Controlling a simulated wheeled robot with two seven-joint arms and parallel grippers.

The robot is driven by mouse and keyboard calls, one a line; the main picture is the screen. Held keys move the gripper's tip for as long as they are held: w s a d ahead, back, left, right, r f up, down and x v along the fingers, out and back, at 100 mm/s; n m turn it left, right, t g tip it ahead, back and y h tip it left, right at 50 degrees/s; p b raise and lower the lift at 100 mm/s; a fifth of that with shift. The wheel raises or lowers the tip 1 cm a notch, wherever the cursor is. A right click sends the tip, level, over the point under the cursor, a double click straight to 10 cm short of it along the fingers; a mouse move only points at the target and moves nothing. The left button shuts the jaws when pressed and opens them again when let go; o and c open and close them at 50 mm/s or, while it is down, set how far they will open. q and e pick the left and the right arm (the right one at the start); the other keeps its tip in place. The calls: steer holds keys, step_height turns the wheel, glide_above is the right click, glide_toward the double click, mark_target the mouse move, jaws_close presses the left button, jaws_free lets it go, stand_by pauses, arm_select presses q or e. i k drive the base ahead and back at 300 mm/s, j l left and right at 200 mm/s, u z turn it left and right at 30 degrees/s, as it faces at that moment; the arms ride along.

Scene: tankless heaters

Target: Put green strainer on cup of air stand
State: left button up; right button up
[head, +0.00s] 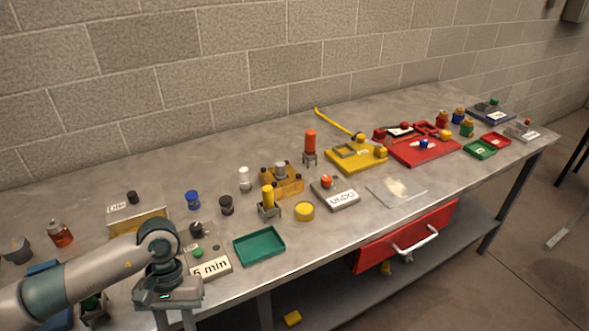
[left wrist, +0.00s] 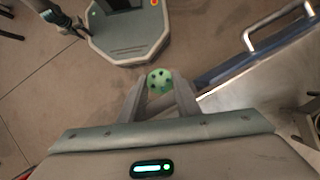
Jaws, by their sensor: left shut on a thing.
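My left gripper (left wrist: 158,88) is shut on the green strainer (left wrist: 158,78), a round light-green piece with dark holes, held between the fingertips in the left wrist view. In the head view my left gripper (head: 175,318) is at the bottom left, by the table's front edge; its fingertips and the strainer are out of frame there. Small metal stands hold a yellow cylinder (head: 268,195) and a red cylinder (head: 310,142). Another stand with a green part (head: 92,303) is partly hidden behind my left arm. I cannot tell which one is the air stand.
A green tray (head: 259,246) and a "5 min" block (head: 209,265) lie near my left gripper. A yellow block with holes (head: 283,181) stands mid-table. Red and yellow fixtures fill the right side. A red drawer (head: 405,238) hangs below the table's front edge.

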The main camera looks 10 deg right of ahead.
mark_target(356, 152)
steer(key=i+l+z, duration=0.1)
steer(key=l, duration=0.25)
steer(key=i+l, duration=0.1)
steer(key=l, duration=0.25)
steer(key=i+l+z, duration=0.15)
steer(key=l, duration=0.2)
steer(key=i+l, duration=0.1)
steer(key=l, duration=0.2)
steer(key=i+l+z, duration=0.15)
steer(key=l, duration=0.2)
